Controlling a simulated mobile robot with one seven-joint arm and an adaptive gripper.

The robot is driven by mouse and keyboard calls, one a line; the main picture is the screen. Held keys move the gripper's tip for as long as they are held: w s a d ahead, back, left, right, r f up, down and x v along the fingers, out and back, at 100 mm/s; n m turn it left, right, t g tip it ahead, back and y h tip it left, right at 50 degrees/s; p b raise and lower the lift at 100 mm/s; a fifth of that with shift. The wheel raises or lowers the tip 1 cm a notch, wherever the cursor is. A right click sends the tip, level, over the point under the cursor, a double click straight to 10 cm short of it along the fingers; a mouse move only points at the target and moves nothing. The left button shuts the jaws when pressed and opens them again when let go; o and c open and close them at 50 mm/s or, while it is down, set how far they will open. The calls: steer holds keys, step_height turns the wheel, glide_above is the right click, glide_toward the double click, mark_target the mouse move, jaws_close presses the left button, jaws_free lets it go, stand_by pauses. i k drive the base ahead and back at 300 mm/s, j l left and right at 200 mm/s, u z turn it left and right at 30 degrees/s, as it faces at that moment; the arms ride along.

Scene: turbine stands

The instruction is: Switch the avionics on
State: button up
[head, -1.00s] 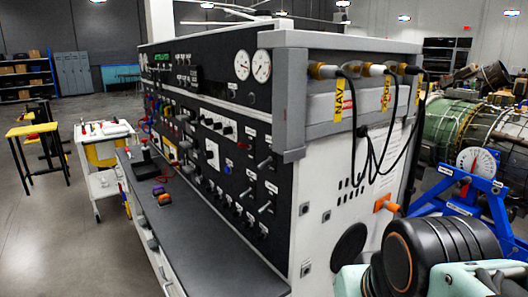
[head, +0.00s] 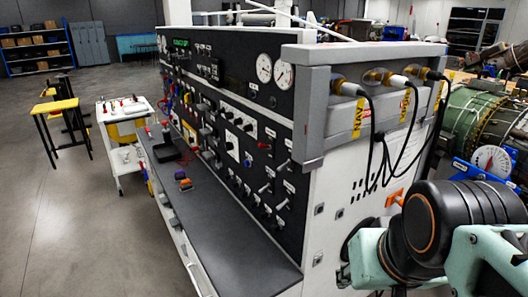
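The avionics test stand (head: 240,125) fills the middle of the head view. Its black front panel carries a green lit display (head: 181,42), two round white gauges (head: 274,71), coloured plugs on the left and several toggle switches (head: 267,188) at the lower right. The labels are too small to read, so I cannot tell which switch is for the avionics. My arm shows at the lower right, in front of the stand's white side. My gripper is not in the picture.
Cables (head: 372,140) hang from connectors on the stand's side. A white cart (head: 121,130) and yellow table (head: 55,107) stand left. Floor at left is clear.

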mark_target(282, 167)
steer(key=i+j+z, duration=0.1)
steer(key=j, duration=0.9)
steer(key=i+j+z, duration=0.1)
steer(key=j, duration=0.85)
steer(key=i+j+z, duration=0.1)
steer(key=j, duration=0.9)
